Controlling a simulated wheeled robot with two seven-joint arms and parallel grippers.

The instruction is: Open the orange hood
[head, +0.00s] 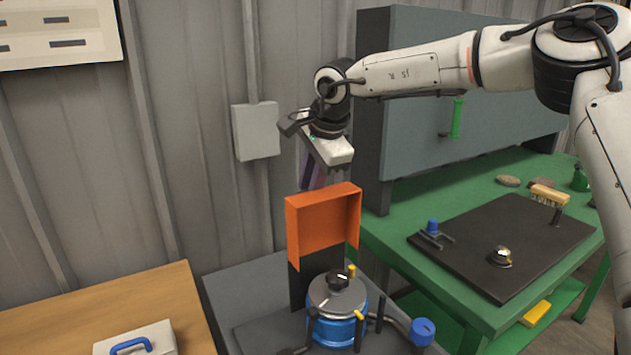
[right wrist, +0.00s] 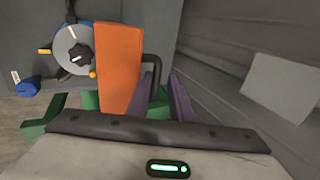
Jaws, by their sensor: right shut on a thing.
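The orange hood (head: 322,223) stands raised and upright behind the blue rotor device (head: 337,310) in the head view. The device's round grey top with a black knob is uncovered. In the right wrist view the hood (right wrist: 119,68) is beside the grey disc (right wrist: 72,50). My right gripper (head: 312,172) is above and behind the hood, its purple fingers partly hidden. In the right wrist view my right gripper (right wrist: 163,85) is shut on the hood's dark handle (right wrist: 154,66). My left gripper is not in view.
A green bench (head: 400,240) with a black mat (head: 470,240) stands to the right. A wooden table (head: 60,310) with a blue-handled white box (head: 150,340) is at lower left. A corrugated wall (head: 200,190) with a grey box (head: 256,130) is close behind my right gripper.

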